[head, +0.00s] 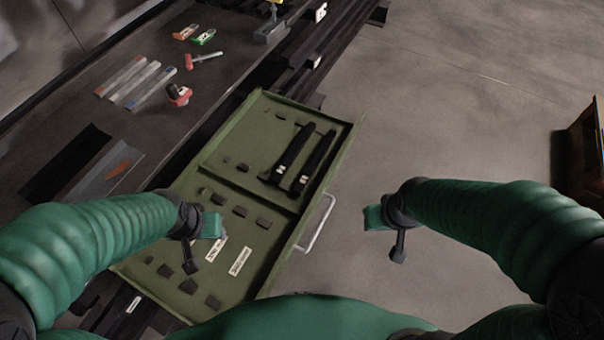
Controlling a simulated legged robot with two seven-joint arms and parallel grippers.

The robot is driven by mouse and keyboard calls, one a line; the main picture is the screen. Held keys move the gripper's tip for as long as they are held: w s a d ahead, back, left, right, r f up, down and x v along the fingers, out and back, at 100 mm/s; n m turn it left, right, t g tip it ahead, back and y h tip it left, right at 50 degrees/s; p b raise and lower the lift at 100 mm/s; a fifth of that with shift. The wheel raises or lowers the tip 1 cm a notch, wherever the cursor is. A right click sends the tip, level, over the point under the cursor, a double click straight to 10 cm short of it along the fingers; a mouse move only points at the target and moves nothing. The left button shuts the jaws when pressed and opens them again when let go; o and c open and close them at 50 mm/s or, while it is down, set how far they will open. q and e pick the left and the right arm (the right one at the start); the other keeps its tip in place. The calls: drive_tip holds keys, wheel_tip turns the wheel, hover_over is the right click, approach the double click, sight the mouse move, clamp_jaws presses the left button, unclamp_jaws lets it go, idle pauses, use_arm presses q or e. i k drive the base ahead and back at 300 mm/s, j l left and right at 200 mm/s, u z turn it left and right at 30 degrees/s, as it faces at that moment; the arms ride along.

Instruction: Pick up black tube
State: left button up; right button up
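Two black tubes lie side by side in the far right part of a green tray. One is the left tube (293,150), the other the right tube (318,160); each has a small white label near its lower end. My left gripper (199,245) hangs over the near left part of the green tray (333,160), well short of the tubes. My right gripper (387,232) hangs over the floor to the right of the tray, apart from everything. Both look empty, but how far their fingers are apart is unclear.
The tray has a metal handle (319,224) on its right side, dark foam blocks and two white labels inside. A dark bench (130,60) at left carries grey bars, a red-and-black tool (179,95) and small orange and green items. A brown cabinet (590,155) stands far right; the floor between is clear.

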sight(282, 169)
drive_tip(key=i+l+u, duration=0.1)
drive_tip(key=u, duration=0.4)
drive_tip(key=i+l+u, duration=0.2)
drive_tip(key=u, duration=0.25)
drive_tip(key=i+l+u, duration=0.2)
drive_tip(key=u, duration=0.3)
